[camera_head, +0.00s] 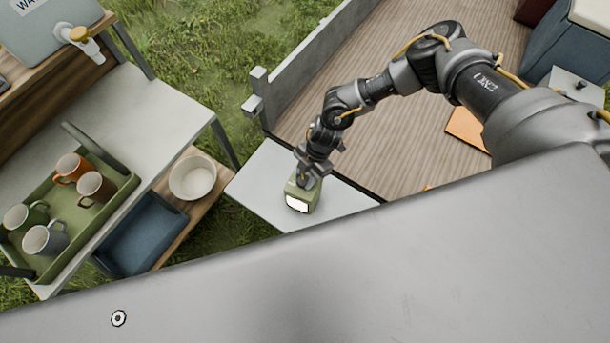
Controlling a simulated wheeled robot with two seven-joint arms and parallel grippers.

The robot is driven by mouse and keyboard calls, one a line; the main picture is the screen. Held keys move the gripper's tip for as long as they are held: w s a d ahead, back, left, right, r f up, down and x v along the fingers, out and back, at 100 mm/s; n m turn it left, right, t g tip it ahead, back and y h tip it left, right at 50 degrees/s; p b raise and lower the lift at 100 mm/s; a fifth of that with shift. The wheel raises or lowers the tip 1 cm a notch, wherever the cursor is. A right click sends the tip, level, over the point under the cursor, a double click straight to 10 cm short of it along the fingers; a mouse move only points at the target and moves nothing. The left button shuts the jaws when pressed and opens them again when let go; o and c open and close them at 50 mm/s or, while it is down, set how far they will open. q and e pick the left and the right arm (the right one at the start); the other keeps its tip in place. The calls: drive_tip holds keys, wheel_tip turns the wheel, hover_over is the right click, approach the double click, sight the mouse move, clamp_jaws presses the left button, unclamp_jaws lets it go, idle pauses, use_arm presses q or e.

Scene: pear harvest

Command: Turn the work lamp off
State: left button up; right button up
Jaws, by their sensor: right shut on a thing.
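The work lamp (300,202) is a small olive-green box with a bright white front panel. It stands on a light grey surface near the middle of the camera_head view. The panel looks lit, though I cannot be sure. My right gripper (307,182) comes down onto the lamp's top from above and is shut on the lamp's upper part. The fingertips and any switch on top are hard to make out behind the gripper. My left gripper is not in view.
A green tray (109,212) with several mugs stands on the table at left. A white bowl (193,178) and a blue bin (143,235) sit on a lower shelf. A water container (45,35) with a tap is at top left. A wooden deck (395,130) lies behind.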

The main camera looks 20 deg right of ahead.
idle(0.9)
drive_tip(key=o, duration=1)
drive_tip(key=shift+r, duration=0.1)
drive_tip(key=b+v, duration=0.2)
drive_tip(key=v, duration=0.8)
drive_tip(key=shift+r+b, duration=0.35)
